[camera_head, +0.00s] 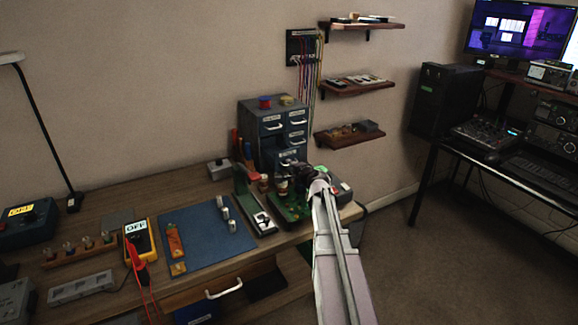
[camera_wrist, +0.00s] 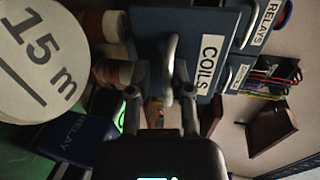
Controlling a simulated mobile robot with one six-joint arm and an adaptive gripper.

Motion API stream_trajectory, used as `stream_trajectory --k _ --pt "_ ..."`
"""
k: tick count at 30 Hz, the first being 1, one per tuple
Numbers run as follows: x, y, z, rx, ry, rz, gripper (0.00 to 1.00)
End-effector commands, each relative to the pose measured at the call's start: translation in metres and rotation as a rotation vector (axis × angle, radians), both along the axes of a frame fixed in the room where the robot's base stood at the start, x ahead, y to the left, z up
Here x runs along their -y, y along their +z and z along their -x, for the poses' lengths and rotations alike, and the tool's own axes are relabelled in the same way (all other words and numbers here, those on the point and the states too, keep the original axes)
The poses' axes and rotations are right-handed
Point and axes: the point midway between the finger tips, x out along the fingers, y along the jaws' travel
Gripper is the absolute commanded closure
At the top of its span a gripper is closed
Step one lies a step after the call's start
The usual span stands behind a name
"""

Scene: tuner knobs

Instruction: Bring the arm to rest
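My gripper (camera_head: 287,163) is at the front of the blue drawer cabinet (camera_head: 258,112) on the workbench, with my arm coming from the lower right. In the wrist view its two fingers (camera_wrist: 158,82) are apart, so it is open. The pale handle (camera_wrist: 172,68) of the drawer labelled COILS (camera_wrist: 207,55) shows between the fingertips, closer to the right one. I cannot tell whether a finger touches it. No held object is visible.
A large white disc marked "15 m" (camera_wrist: 40,50) and coil-like cylinders (camera_wrist: 112,72) are close on the left in the wrist view. A green board (camera_head: 292,208) lies below my gripper. Wall shelves (camera_head: 350,133) are to the right. Open floor (camera_head: 430,270) lies right of the bench.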

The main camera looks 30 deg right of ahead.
Motion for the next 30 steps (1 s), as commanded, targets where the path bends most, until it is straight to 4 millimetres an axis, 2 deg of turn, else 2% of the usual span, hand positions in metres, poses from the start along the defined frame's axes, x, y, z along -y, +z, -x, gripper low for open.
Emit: stream_trajectory --k 20,30 --pt "0.001 0.002 0.0 0.002 -0.003 0.0 0.55" --pt "0.014 0.008 0.014 -0.034 -0.015 0.051 0.55"
